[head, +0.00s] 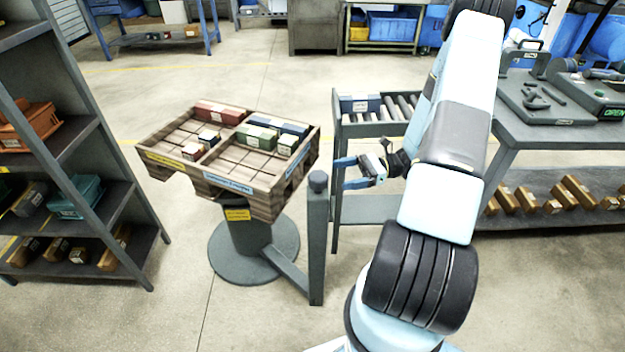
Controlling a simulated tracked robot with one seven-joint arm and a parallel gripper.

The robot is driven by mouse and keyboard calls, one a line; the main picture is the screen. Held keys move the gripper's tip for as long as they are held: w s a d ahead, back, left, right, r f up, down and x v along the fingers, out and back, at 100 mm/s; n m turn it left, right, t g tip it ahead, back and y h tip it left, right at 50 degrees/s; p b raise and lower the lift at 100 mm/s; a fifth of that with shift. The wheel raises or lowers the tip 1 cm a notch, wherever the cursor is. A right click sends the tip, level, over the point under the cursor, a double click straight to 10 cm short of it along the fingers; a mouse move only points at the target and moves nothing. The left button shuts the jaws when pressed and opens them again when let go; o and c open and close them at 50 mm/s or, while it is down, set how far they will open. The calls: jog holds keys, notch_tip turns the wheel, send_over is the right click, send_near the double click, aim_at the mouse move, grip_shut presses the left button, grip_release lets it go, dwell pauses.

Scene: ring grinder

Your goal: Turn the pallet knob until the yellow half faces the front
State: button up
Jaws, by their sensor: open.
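The wooden pallet (290,180) sits on a round grey pedestal left of centre. It is split into two halves. The left half has a yellow label (165,159) on its edge, and the right half has blue labels (228,183) on its edges. A dark grey knob (318,180) tops a post in front of the pallet's right corner, joined to the pedestal by a low bar. My gripper (339,174) is open and empty, its two blue fingers pointing left toward the knob. In the picture it is just right of the knob; whether they touch is unclear.
Red, green and blue boxes lie in the pallet. A roller conveyor (400,105) with a blue box stands behind my gripper. A shelf rack (100,190) stands at left, a workbench (550,128) at right. The floor around the pedestal is clear.

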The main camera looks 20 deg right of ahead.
aim_at(313, 179)
jog(key=a, duration=0.7)
jog(key=w+a, duration=0.1)
jog(key=a, duration=0.2)
jog(key=shift+a, duration=0.15)
jog(key=shift+c, duration=0.4)
jog(key=c, duration=0.9)
